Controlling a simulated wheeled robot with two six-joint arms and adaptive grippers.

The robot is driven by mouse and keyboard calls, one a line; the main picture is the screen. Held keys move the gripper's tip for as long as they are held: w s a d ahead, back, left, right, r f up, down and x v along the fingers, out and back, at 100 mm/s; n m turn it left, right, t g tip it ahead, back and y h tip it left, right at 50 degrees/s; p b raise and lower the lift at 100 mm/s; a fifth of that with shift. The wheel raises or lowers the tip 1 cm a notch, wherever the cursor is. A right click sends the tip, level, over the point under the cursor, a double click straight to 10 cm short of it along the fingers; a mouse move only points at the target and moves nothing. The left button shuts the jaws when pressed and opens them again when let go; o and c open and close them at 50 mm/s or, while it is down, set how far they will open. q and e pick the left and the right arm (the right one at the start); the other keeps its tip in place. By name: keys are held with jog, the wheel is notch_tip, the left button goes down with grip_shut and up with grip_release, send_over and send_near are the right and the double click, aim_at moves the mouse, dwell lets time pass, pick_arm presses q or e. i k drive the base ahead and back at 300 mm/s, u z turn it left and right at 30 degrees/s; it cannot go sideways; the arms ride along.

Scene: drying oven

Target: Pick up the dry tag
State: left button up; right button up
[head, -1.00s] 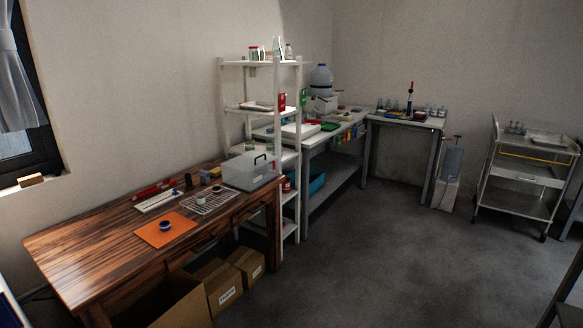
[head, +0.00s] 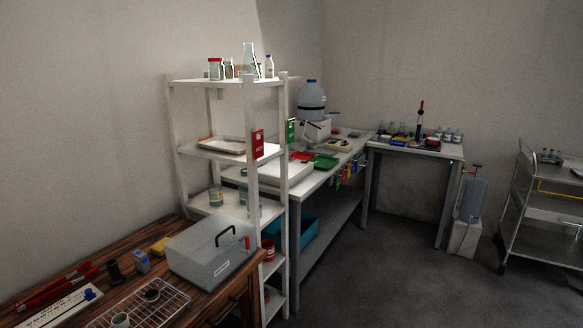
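A red tag (head: 258,143) with small white lettering hangs on the front post of the white shelf rack (head: 250,188). A green tag (head: 291,131) shows just right of it, near the rack's rear right post. The lettering on both is too small to read, so I cannot tell which is the dry tag. Neither of my grippers is in view.
A wooden table (head: 193,306) at lower left holds a clear box (head: 210,250) and a wire rack (head: 150,305). Behind the shelf rack stands a long bench (head: 333,165) with trays. A cart (head: 540,215) stands at right. The grey floor (head: 400,275) between is clear.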

aim_at(290, 130)
jog(key=z, duration=1)
jog(key=i, duration=3.15)
jog(key=u, duration=3.65)
